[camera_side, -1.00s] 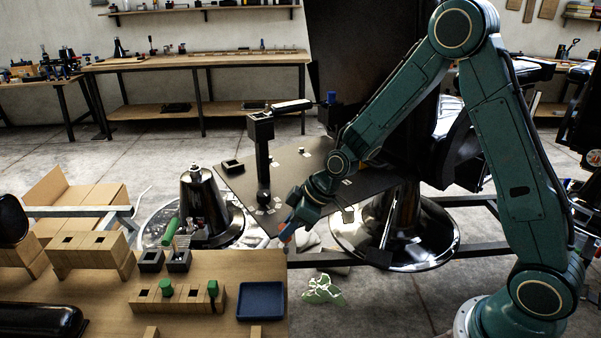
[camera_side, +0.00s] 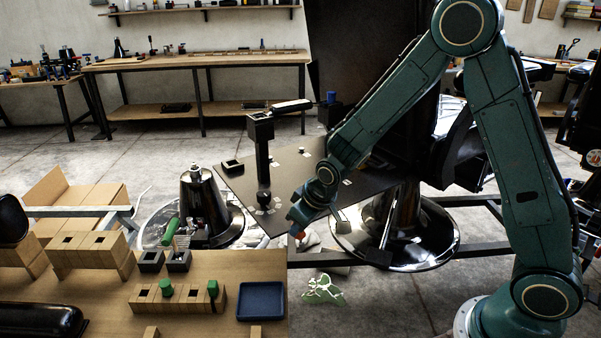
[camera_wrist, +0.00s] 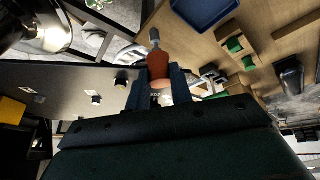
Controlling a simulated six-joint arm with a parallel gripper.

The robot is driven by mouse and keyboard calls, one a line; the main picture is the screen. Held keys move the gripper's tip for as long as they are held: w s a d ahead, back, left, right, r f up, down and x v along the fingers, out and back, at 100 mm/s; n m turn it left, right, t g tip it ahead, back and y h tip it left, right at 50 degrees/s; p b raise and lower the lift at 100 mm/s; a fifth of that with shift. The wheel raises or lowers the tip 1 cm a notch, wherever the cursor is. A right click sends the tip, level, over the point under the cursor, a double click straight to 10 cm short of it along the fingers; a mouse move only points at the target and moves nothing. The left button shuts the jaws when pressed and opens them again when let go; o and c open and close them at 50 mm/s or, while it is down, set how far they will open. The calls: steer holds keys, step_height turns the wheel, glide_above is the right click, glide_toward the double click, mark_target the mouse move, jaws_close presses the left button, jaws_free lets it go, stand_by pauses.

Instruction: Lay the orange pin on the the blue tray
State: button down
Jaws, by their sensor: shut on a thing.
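The orange pin (camera_wrist: 157,68) is held between the two fingers of my gripper (camera_wrist: 160,85) in the wrist view, its thin grey tip pointing away from the gripper. In the side view my gripper (camera_side: 296,232) is above the gap near the table's right edge, and a bit of the orange pin (camera_side: 298,228) shows at its end. The blue tray (camera_side: 262,301) lies on the wooden table at its front right corner, below and left of my gripper. The tray looks empty; it also shows in the wrist view (camera_wrist: 203,10).
A wooden block with green pins (camera_side: 180,298) stands left of the tray. Two small black square holders (camera_side: 165,260) sit behind it, one with a green-handled tool (camera_side: 170,232). A dark board with a black post (camera_side: 263,165) stands behind my gripper.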

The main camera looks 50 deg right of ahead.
steer(key=a+f+n+g+h, duration=0.1)
steer(key=a+f+n+g, duration=0.1)
steer(key=a+f+n, duration=0.25)
steer(key=n+t, duration=0.3)
steer(key=n, duration=1.4)
glide_above(252, 314)
step_height(252, 314, down, 6)
steer(key=shift+h, duration=0.3)
steer(key=shift+f, duration=0.2)
steer(key=shift+f, duration=2.75)
